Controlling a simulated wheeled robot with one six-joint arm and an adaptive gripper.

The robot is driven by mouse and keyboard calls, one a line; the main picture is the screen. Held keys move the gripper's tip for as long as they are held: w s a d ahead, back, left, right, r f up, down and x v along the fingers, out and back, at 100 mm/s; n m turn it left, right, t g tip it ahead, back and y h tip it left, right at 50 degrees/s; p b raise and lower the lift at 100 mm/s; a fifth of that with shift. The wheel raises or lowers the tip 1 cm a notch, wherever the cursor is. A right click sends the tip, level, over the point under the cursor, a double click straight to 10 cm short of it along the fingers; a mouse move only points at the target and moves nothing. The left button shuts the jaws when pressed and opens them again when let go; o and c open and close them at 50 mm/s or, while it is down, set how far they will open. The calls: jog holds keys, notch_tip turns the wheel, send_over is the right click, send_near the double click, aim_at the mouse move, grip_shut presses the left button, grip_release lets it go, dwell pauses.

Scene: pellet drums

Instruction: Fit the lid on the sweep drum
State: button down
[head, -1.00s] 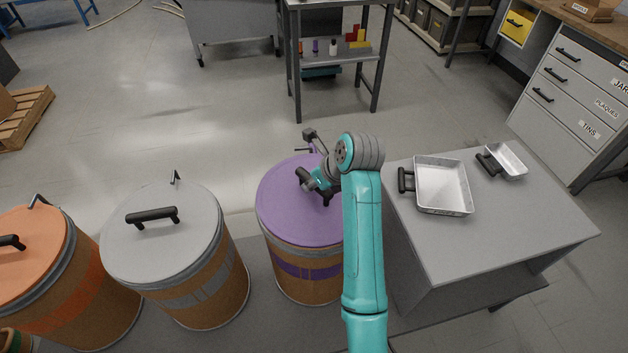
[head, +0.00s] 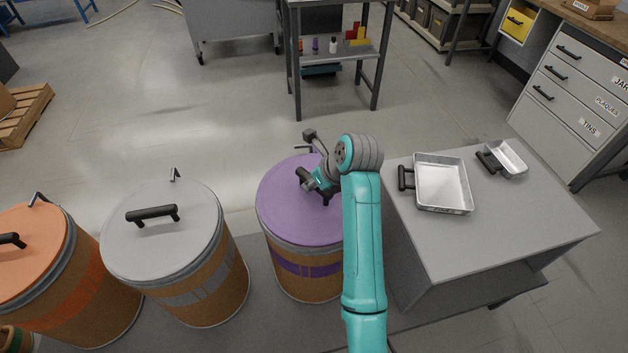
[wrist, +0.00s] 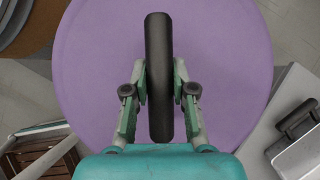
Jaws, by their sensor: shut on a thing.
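A purple lid (head: 283,207) lies over the top of a brown drum with a purple band (head: 300,270). No readable label shows which drum is the sweep drum. The lid looks level and roughly centred over the grey rim; I cannot tell whether it is fully seated. My gripper (head: 320,188) is at the lid's black bar handle, partly hidden by my arm. In the wrist view my gripper (wrist: 160,88) has a finger on each side of the handle (wrist: 158,40) and is shut on it. The purple lid (wrist: 90,60) fills most of that view.
A grey-lidded drum (head: 190,285) and an orange-lidded drum (head: 90,305) stand to the left. A grey table (head: 520,235) stands close on the right, with a larger metal pan (head: 440,185) and a smaller one (head: 508,158). Open floor (head: 200,110) lies beyond the drums.

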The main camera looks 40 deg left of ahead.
jog(key=shift+c, duration=1.9)
grip_release()
jog(key=shift+r, duration=0.1)
jog(key=shift+r, duration=3.45)
jog(key=shift+d, duration=0.1)
